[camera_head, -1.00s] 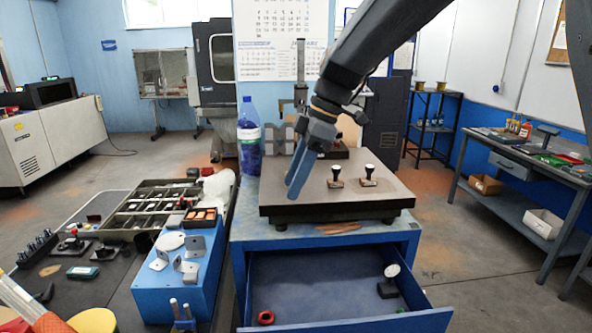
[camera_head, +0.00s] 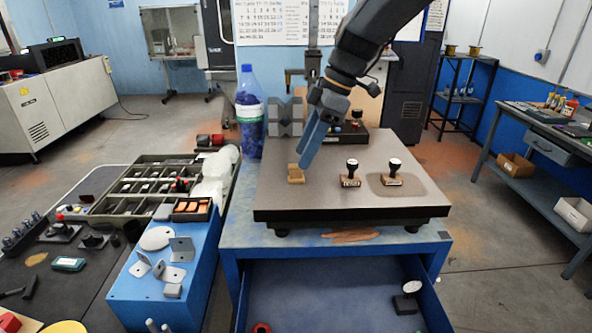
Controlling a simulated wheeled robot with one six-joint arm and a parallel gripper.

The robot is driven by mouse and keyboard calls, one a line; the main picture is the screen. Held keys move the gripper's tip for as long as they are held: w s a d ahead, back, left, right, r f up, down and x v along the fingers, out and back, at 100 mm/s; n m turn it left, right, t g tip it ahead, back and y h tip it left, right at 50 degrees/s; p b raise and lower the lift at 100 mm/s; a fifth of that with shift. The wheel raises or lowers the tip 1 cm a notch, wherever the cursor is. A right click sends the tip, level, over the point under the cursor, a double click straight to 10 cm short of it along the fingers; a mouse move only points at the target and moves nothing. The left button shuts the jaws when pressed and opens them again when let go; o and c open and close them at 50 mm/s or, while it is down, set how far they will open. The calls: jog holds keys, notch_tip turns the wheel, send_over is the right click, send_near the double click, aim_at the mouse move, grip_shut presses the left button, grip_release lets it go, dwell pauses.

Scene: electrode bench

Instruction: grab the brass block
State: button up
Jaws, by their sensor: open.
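A small brass block (camera_head: 296,174) sits on the left part of the dark flat plate (camera_head: 350,207) on the blue bench. It looks notched or stepped. My gripper (camera_head: 304,160) hangs just above and behind its right side, fingers pointing down. The gripper is open and appears empty. Its fingers overlap in this view, so the gap between them and any contact with the block cannot be told.
Two black-handled stamps (camera_head: 350,174) (camera_head: 392,174) stand on the plate to the right. A blue bottle (camera_head: 249,115) and grey V-shaped blocks (camera_head: 285,117) stand behind. The drawer (camera_head: 330,290) below is open. The plate's front is clear.

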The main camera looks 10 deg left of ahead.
aim_at(296, 173)
jog(key=x, duration=0.1)
jog(key=p+x, duration=0.2)
jog(key=x, duration=0.1)
jog(key=shift+s+a+r, duration=0.15)
jog(key=shift+s, duration=0.1)
jog(key=shift+a+f+p, duration=0.2)
jog(key=shift+f+p, duration=0.15)
jog(key=shift+f, duration=0.2)
grip_shut()
